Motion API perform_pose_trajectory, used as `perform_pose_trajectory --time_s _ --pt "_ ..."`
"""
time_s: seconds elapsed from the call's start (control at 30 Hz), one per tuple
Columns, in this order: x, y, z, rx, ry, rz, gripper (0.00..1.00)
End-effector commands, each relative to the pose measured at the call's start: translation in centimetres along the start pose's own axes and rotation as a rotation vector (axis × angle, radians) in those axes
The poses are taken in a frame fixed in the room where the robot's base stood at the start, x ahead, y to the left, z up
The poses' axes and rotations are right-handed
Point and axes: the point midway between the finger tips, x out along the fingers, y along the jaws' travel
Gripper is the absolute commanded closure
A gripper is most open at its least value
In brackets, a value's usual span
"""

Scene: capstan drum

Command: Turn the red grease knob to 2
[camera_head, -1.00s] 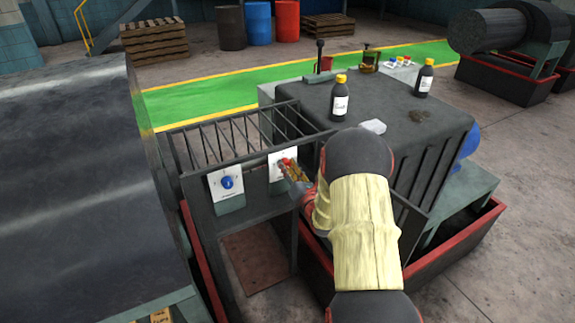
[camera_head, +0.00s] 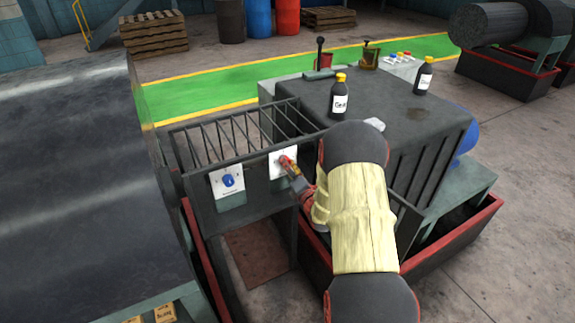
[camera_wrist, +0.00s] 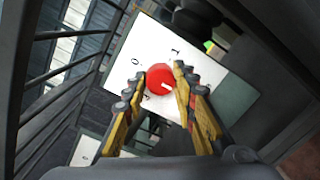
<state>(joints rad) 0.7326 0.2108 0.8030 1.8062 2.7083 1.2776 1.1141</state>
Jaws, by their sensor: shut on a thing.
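The red grease knob (camera_wrist: 159,77) sits on a white dial plate (camera_wrist: 222,88) in the wrist view. The digits 0 and 1 show on the plate; other marks near the fingers are partly hidden. A short white pointer mark on the knob's face lies toward its lower right, away from 0 and 1. My gripper (camera_wrist: 161,82) is shut on the knob, one finger on each side. In the head view, my gripper (camera_head: 290,167) is at the red knob (camera_head: 284,161) on the right-hand white plate (camera_head: 277,171).
A blue knob (camera_head: 228,181) on another white plate is to the left on the same dark panel. A barred frame (camera_head: 235,135) stands behind the panel. Bottles (camera_head: 339,98) stand on the dark housing (camera_head: 400,105) to the right. A large dark drum (camera_head: 75,180) fills the left.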

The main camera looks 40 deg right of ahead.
Motion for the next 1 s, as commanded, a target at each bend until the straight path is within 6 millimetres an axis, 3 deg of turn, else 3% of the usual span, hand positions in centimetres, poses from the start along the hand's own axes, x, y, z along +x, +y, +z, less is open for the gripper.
perform_pose_trajectory --time_s 0.23,0.27,0.57,1.0 --pt "-0.12 -0.26 -0.26 0.001 0.004 -0.005 0.98" --pt "-0.12 -0.27 -0.26 0.001 0.004 -0.005 0.72" --pt "-0.06 -0.12 -0.12 0.0 0.002 -0.002 0.55" --pt "-0.92 -0.06 -0.01 -0.001 0.001 -0.002 0.54"
